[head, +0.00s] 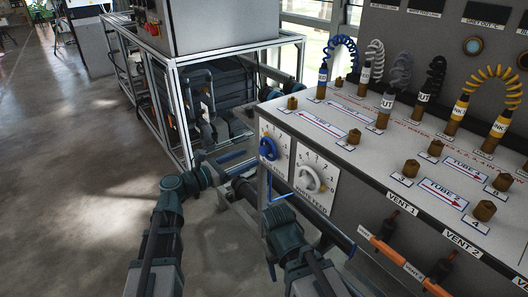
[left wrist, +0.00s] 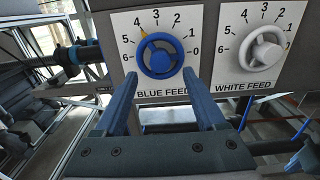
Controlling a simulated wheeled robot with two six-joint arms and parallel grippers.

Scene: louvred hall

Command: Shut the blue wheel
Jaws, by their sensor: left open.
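The blue wheel (left wrist: 160,56) is a small handwheel on a white dial plate marked 0 to 6 and labelled BLUE FEED. Its yellow mark sits close to the 4. In the head view the blue wheel (head: 267,148) is on the left end of the grey cabinet. My left gripper (head: 247,161) is open and empty just left of the plate. In the left wrist view its two fingers (left wrist: 165,78) reach up toward the lower part of the wheel, one on each side, apart from it.
A white wheel (left wrist: 262,48) labelled WHITE FEED is right of the blue one. The cabinet top (head: 375,152) carries brass fittings and coiled hoses. Orange-handled vents (head: 397,258) line its front. A metal-framed machine (head: 205,90) stands behind left. The floor (head: 75,160) at left is clear.

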